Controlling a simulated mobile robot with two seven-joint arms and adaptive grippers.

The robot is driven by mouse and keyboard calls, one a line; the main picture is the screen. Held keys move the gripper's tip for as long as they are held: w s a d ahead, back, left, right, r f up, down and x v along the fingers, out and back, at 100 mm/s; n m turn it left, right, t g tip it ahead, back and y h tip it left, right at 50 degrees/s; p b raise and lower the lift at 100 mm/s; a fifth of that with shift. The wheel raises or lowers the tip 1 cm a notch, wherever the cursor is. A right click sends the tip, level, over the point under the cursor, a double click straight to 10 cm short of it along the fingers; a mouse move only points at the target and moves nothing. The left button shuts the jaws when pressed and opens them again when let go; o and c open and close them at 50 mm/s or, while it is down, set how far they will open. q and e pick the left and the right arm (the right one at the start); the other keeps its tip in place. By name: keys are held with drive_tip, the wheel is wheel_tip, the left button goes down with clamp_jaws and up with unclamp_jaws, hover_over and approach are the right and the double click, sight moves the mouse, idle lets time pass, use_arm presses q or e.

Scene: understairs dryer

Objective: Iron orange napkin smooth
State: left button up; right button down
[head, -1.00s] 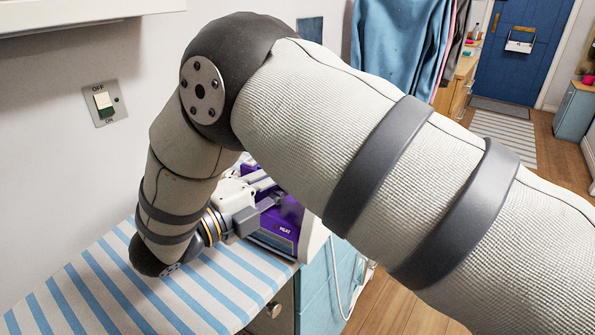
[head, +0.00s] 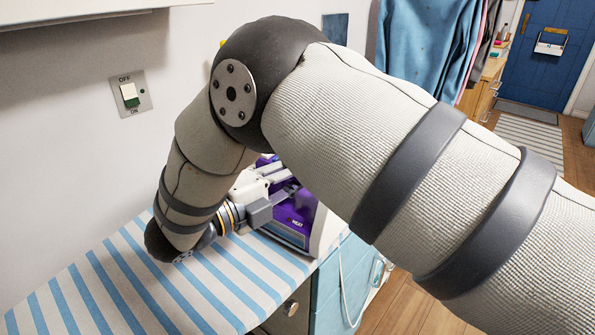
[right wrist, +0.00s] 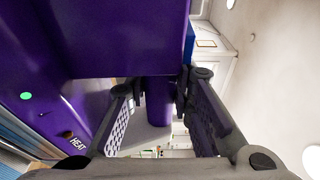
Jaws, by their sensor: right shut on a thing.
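A purple iron (head: 292,233) with a "HEAT" label stands at the far right end of the blue-and-white striped ironing board (head: 120,290). My right gripper (head: 287,188) reaches it from the left, partly hidden behind my arm. In the right wrist view, the purple iron body (right wrist: 120,35) fills the upper left. The right gripper's fingers (right wrist: 158,103) sit on either side of a purple upright part, which looks like its handle, and are shut on it. I see no orange napkin; my large right arm hides much of the scene. My left gripper is out of view.
The visible board surface left of the iron is bare. A wall switch (head: 130,94) is on the left wall. A blue cabinet (head: 328,290) and a pale cord (head: 345,295) are below the board's right end. Blue clothing (head: 422,50) hangs behind my arm.

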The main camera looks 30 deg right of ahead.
drive_tip(key=shift+s+d+r, duration=0.25)
drive_tip(key=shift+s+r, duration=0.15)
drive_tip(key=shift+s, duration=0.25)
drive_tip(key=shift+s+d+p, duration=0.15)
drive_tip(key=shift+s+p, duration=0.1)
drive_tip(key=shift+p, duration=0.1)
drive_tip(key=shift+f, duration=0.25)
drive_tip(key=shift+r, duration=3.1)
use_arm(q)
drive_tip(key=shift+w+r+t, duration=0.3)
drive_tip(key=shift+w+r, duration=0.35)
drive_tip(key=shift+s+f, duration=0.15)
use_arm(e)
drive_tip(key=w+r+x, duration=0.1)
drive_tip(key=x, duration=0.7)
drive_tip(key=w+r+x, duration=0.1)
drive_tip(key=w+x, duration=0.1)
drive_tip(key=x, duration=0.6)
drive_tip(key=shift+w, duration=0.3)
